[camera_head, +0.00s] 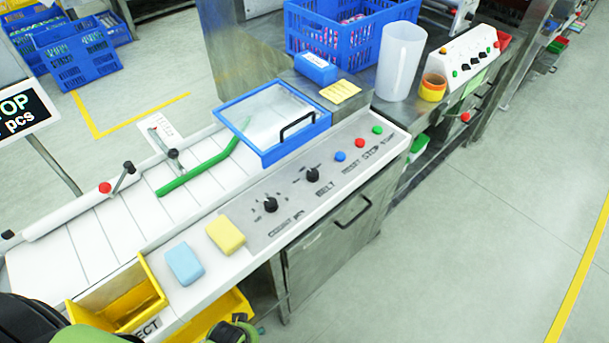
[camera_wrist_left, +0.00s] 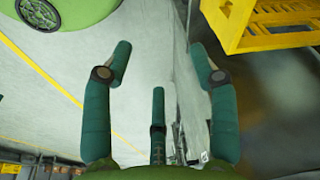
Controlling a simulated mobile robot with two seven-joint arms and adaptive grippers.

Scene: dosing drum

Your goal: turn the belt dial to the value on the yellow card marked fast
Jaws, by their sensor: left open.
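The belt dial (camera_head: 312,174) is a black knob on the grey control panel, above the printed word BELT. Its scale marks are too small to read. A second black knob (camera_head: 270,205) sits to its left. A yellow card (camera_head: 340,91) lies beyond the blue-framed lid; its writing is not legible. My left gripper (camera_wrist_left: 160,65) is open and empty in the left wrist view, its teal fingers apart above the floor. In the head view only green and black parts of my arm show at the bottom left, away from the dial. My right gripper is not in view.
Blue, red and green buttons (camera_head: 359,143) lie right of the belt dial. Light blue (camera_head: 185,264) and yellow (camera_head: 225,234) blocks rest left of the knobs. The blue-framed lid (camera_head: 325,120) with a black handle stands behind. A yellow crate (camera_wrist_left: 240,30) is beside my left gripper.

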